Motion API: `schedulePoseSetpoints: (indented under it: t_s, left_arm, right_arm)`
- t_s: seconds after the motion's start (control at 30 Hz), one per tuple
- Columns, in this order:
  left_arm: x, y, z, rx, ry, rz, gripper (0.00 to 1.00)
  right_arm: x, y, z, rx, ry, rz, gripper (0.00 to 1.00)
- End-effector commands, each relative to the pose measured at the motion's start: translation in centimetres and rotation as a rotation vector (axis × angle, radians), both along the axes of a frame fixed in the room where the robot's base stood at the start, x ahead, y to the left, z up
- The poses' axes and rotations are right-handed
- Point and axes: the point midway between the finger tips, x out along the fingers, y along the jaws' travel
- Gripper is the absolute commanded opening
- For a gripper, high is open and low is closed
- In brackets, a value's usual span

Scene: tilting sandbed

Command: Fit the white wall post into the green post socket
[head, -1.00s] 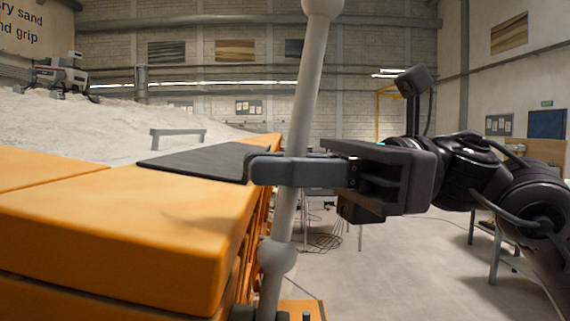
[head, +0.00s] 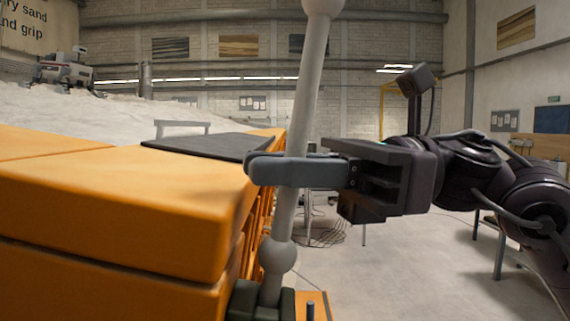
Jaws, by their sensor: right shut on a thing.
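The white wall post (head: 302,105) is a long pale rod with round knobs, leaning slightly, its top cut off by the picture's upper edge. My right gripper (head: 272,169) is shut on the post at mid-height, its fingers across the rod. The post's lower knob (head: 277,256) is above the dark green post socket (head: 242,300) at the bottom edge. The rod's lower end shows between the socket's green parts; I cannot tell whether it is inside or how deep. My left gripper is out of view.
The orange sandbed wall (head: 120,215) fills the left, with a dark mat (head: 215,146) on its top near the post. Sand and a grey rail (head: 182,125) lie behind. An orange plate with a dark peg (head: 311,311) is right of the socket. Open floor lies right.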

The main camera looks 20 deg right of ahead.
Motion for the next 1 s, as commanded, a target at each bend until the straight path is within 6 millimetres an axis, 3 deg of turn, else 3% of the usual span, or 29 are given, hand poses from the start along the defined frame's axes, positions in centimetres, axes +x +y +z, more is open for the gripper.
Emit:
schedulePoseSetpoints:
  t_s: [0.57, 0.6, 0.77, 1.0]
  left_arm:
    - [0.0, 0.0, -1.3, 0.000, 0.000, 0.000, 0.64]
    - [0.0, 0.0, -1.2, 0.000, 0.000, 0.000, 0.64]
    - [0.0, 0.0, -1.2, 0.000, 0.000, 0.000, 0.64]
    - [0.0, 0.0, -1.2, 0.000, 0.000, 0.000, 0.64]
  right_arm:
    - [0.1, 0.2, -1.5, 0.001, 0.000, 0.000, 0.00]
    - [0.1, 0.3, -1.5, 0.000, 0.000, 0.000, 0.17]
    - [0.1, 0.3, -1.5, -0.001, 0.002, 0.000, 0.38]
    - [0.1, 0.3, -1.5, -0.002, 0.003, -0.001, 0.40]
